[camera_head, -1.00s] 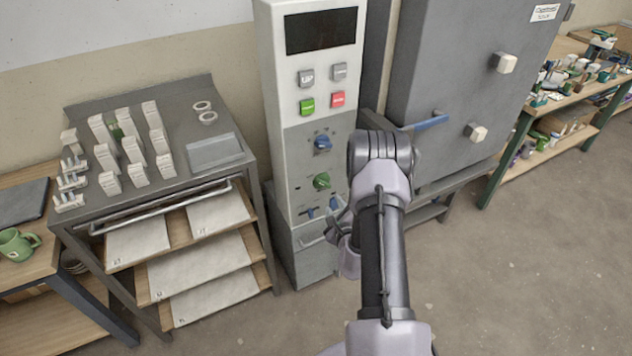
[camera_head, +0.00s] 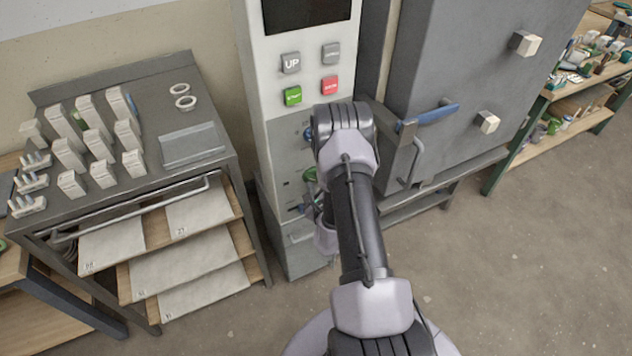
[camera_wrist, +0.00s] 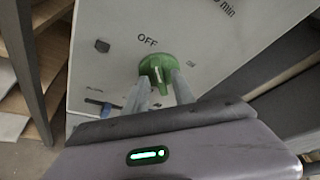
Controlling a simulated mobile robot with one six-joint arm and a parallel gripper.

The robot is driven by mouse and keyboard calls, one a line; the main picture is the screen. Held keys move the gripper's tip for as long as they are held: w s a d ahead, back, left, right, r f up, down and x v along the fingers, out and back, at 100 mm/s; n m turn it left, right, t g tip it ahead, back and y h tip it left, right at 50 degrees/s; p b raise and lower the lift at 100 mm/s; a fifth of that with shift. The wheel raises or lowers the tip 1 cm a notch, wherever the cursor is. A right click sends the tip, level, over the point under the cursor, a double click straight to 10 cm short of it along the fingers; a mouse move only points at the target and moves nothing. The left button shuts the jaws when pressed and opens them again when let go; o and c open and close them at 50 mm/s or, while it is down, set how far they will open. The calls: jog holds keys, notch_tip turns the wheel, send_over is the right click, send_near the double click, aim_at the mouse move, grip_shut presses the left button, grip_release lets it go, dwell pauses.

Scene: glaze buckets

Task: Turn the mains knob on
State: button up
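The green knob (camera_wrist: 152,66) is on the light control panel (camera_wrist: 112,64) in the wrist view, with "OFF" printed at its upper left and a small, blurred label to its right. In the head view the green knob (camera_head: 309,174) is partly hidden by my arm. My gripper (camera_wrist: 160,84) is right at the knob, with one finger at its lower left and one at its lower right. The fingers are apart, with the lower part of the knob between them. I cannot tell if either finger touches it.
A blue knob (camera_head: 307,133) above the green one is mostly hidden by my arm. Push buttons (camera_head: 292,96) and a dark display sit higher. The kiln door (camera_head: 470,60) with a blue handle is at the right; a rack (camera_head: 215,205) with shelves is at the left.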

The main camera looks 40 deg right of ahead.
grip_shut()
jog(key=shift+r, duration=0.1)
jog(key=shift+d+r+m+y+p, duration=0.2)
jog(key=shift+m+y+p, duration=0.5)
jog(key=shift+m+p, duration=0.5)
jog(key=shift+d+m+y+p, duration=0.2)
jog(key=shift+m+y+p, duration=0.4)
jog(key=shift+m+y, duration=0.45)
jog(key=m+y, duration=0.1)
jog(key=m, duration=0.1)
jog(key=m+t+y+b, duration=0.1)
jog(key=m+y, duration=0.1)
jog(key=m, duration=0.1)
jog(key=m+t+y+b, duration=0.1)
jog(key=m, duration=0.1)
jog(key=shift+s+d+f+m+y, duration=0.15)
jog(key=shift+d+f+m+y, duration=0.15)
jog(key=shift+d+m+y, duration=0.1)
